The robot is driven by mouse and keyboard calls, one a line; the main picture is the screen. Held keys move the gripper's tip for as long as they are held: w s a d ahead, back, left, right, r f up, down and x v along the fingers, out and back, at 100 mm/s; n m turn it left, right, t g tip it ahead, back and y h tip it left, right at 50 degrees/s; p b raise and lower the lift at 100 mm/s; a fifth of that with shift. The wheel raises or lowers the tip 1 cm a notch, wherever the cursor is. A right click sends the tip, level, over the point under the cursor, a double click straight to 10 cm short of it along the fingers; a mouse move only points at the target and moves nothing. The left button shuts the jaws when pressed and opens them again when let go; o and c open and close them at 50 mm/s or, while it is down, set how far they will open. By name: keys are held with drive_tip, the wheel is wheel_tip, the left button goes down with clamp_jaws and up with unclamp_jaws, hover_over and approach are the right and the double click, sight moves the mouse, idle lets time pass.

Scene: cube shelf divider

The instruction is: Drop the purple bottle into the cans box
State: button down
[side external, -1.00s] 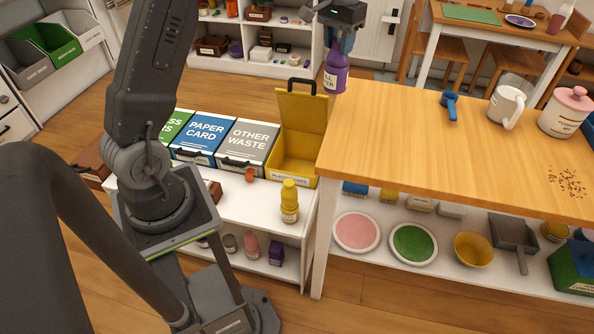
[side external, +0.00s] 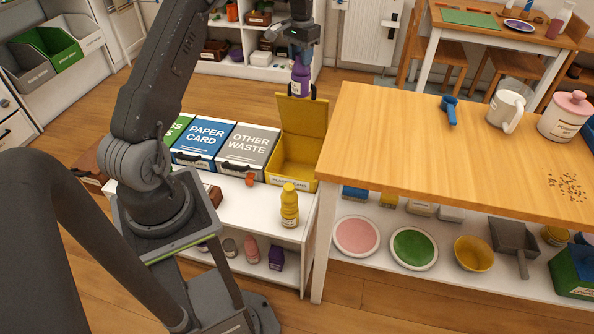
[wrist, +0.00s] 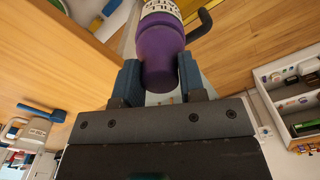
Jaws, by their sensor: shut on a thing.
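My gripper (side external: 301,58) is shut on the purple bottle (side external: 300,76), which hangs upright above the back of the yellow box. In the wrist view the bottle (wrist: 161,50) sits between the two blue fingers of my gripper (wrist: 160,80), and part of its white label shows. The yellow box (side external: 293,172) has its lid raised and its inside looks empty.
Closed boxes marked paper card (side external: 205,135) and other waste (side external: 249,145) stand left of the yellow box. A yellow bottle (side external: 289,206) stands in front of it. The wooden table (side external: 400,140) rises close on the right, with a blue tool (side external: 449,110) and a white mug (side external: 505,110).

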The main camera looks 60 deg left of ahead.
sight(301, 91)
wheel_tip(301, 91, down, 26)
idle(0.4)
drive_tip(key=c, duration=0.6)
unclamp_jaws()
wheel_tip(301, 91, up, 14)
drive_tip(key=shift+f, duration=0.2)
drive_tip(key=shift+r, duration=0.1)
